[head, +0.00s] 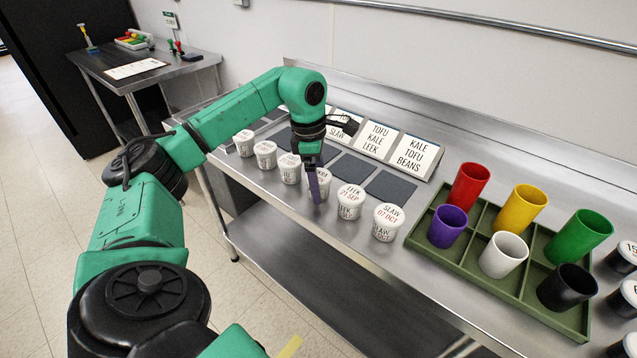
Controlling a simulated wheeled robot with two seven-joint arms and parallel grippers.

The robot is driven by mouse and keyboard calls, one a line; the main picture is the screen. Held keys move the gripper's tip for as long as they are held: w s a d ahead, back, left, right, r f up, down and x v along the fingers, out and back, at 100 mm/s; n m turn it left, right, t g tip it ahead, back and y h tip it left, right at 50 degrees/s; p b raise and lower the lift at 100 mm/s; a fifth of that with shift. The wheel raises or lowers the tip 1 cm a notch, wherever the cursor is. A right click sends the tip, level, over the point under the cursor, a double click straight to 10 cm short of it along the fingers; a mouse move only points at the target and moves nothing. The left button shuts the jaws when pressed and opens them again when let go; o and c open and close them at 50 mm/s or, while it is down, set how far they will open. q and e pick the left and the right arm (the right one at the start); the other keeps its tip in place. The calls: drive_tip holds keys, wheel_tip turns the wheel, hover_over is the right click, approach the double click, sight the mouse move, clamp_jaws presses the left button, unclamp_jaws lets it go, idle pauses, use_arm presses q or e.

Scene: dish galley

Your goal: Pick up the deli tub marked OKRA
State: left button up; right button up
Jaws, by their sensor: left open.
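A row of white lidded deli tubs stands along the front of the steel counter. The tub in line with my left gripper (315,187) has a label partly covered by a finger; the letters that show look like the end of OKRA (325,178). My left gripper points down at this tub, with its jaws open. I cannot tell whether the fingers touch it. To its right stand a LEEK tub (350,202) and a SLAW tub (387,222). To its left are three more tubs, the nearest (290,169) close by. My right gripper is out of view.
Dark mats (352,167) and tilted name cards (376,140) lie behind the tubs. A green divided tray (545,310) with coloured cups, including a purple cup (447,226), stands to the right. A side table (150,75) is at the back left.

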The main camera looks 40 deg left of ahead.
use_arm(q)
drive_tip(key=shift+f, duration=0.2)
drive_tip(key=c, duration=1.4)
